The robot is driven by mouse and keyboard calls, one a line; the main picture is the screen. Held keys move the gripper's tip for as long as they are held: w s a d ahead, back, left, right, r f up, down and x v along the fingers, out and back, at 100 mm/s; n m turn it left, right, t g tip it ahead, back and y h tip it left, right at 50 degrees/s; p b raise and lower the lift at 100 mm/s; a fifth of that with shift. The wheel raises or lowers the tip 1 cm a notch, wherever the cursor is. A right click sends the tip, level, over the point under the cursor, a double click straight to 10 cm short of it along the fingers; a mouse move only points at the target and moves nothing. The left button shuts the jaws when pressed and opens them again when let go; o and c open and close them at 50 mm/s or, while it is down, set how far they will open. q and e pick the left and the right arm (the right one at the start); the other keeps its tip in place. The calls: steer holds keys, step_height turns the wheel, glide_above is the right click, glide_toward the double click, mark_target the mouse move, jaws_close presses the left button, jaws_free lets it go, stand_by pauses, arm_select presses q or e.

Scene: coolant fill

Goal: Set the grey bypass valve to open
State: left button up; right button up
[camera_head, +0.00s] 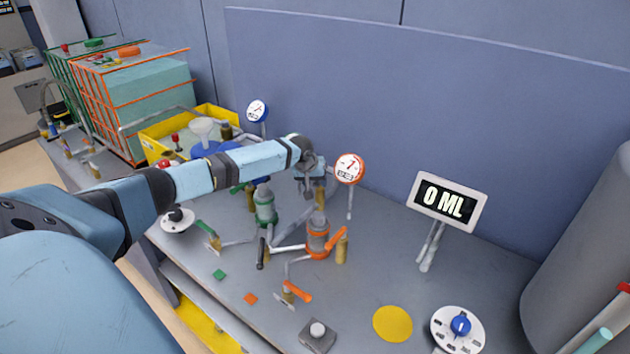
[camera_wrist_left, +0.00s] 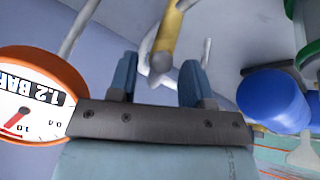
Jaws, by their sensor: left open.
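My left gripper (camera_head: 314,184) reaches over the bench from the left and points down behind the orange-banded canister (camera_head: 318,236). In the left wrist view its two blue fingers (camera_wrist_left: 160,72) are apart, and a brass post with a grey end (camera_wrist_left: 166,38) shows between and beyond them. I cannot tell whether they touch it. A dark grey lever (camera_head: 262,252) stands by the pale pipe between the green canister (camera_head: 265,205) and the orange one; it looks like the grey bypass valve's handle, but its setting is unclear. My right gripper is out of view.
A red-rimmed gauge (camera_head: 350,168) stands close beside the left gripper and also fills the left of the wrist view (camera_wrist_left: 38,100). Green (camera_head: 206,229) and orange (camera_head: 297,290) valve handles sit nearby. A display reads 0 ML (camera_head: 447,202).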

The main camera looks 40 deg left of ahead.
arm_select(q)
jaws_close()
steer(key=a+m+h, duration=0.1)
steer(key=m, duration=0.1)
steer(key=a+m+h, duration=0.1)
steer(key=m, duration=0.1)
steer(key=shift+s+a+m+b, duration=0.25)
steer(key=shift+s+m+b, duration=0.1)
steer(key=shift+m, duration=0.05)
jaws_free()
steer(key=b+v, duration=0.1)
steer(key=v, duration=1.2)
steer(key=shift+a+r, duration=0.15)
steer(key=shift+r, duration=0.25)
